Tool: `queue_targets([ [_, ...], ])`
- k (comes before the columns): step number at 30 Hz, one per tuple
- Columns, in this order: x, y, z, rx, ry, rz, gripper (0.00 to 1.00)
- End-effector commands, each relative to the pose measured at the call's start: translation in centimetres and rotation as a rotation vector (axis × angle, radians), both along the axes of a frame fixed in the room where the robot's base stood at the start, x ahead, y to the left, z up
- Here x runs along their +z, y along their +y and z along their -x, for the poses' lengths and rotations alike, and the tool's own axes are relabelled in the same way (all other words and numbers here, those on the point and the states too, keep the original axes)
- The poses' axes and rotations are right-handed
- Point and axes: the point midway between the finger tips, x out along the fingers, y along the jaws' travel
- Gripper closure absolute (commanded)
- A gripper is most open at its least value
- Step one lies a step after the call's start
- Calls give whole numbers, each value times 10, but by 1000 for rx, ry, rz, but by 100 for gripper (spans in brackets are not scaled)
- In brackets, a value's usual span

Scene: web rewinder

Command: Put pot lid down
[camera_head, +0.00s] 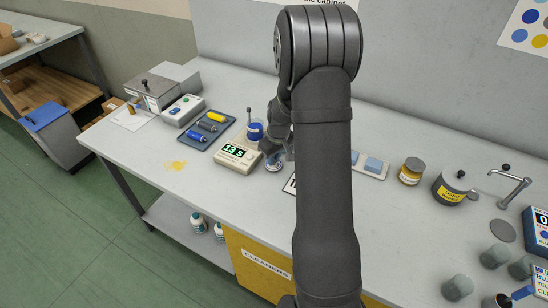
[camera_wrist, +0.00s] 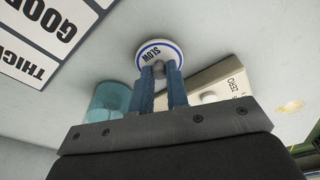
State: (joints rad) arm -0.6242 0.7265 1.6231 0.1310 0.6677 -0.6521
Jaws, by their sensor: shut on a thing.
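The pot lid (camera_wrist: 152,48) is a small white disc with a blue rim, a grey knob and the word SLOW. In the wrist view my gripper (camera_wrist: 166,75) is shut on its knob between two blue fingers. In the head view a small pale blue round thing (camera_head: 274,164), likely the lid, shows below my gripper (camera_head: 279,147), just right of the scale (camera_head: 237,157). My arm hides part of this area. I cannot tell whether the lid touches the table.
A teal see-through vessel (camera_wrist: 108,101) stands beside the fingers. A printed card (camera_wrist: 50,35) lies near the lid. A blue pot (camera_head: 255,130) and a tray of rollers (camera_head: 207,128) stand behind the scale. The table's front left is clear apart from a yellow stain (camera_head: 175,165).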

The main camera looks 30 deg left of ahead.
Motion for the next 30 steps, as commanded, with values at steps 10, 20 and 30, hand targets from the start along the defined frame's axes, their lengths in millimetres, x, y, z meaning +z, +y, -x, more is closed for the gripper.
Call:
queue_targets([
  [10, -4, 0, 0, 0, -2, -1, 100],
  [20, -5, 0, 0, 1, -2, -1, 64],
  [30, 19, -2, 0, 1, -5, -3, 64],
])
